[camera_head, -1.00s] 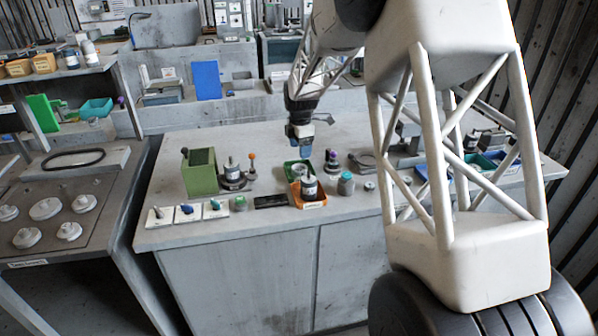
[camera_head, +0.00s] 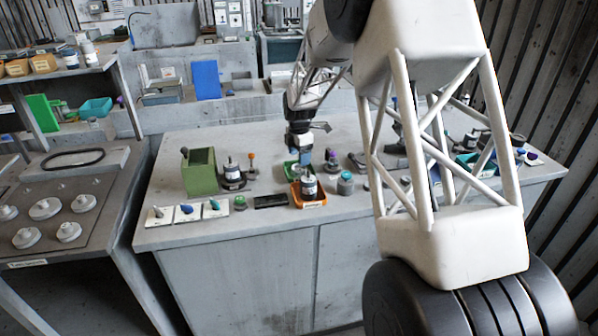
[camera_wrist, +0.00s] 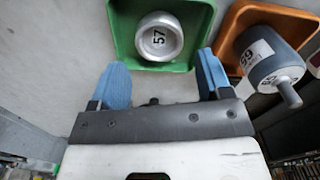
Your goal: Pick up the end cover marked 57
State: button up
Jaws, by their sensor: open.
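The end cover marked 57 (camera_wrist: 158,38) is a round, silvery-white part with a dark 57 on its label. In the wrist view it lies in a green tray (camera_wrist: 119,50), ahead of my gripper. My gripper (camera_wrist: 162,80) is open, with two blue fingers apart and nothing between them. The fingertips are near the tray's front edge, one on each side of the cover in the picture. In the head view my gripper (camera_head: 304,157) hangs over the green tray (camera_head: 289,167), mostly hiding the cover.
An orange tray (camera_head: 311,203) beside the green one holds a grey cylinder (camera_wrist: 268,58) with a shaft. A green box (camera_head: 200,175), a knobbed part (camera_head: 232,172) and a teal-topped jar (camera_head: 345,184) stand nearby.

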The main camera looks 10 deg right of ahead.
aim_at(299, 170)
jog(key=shift+f, duration=0.1)
jog(key=shift+f, duration=2.55)
jog(key=c, duration=0.7)
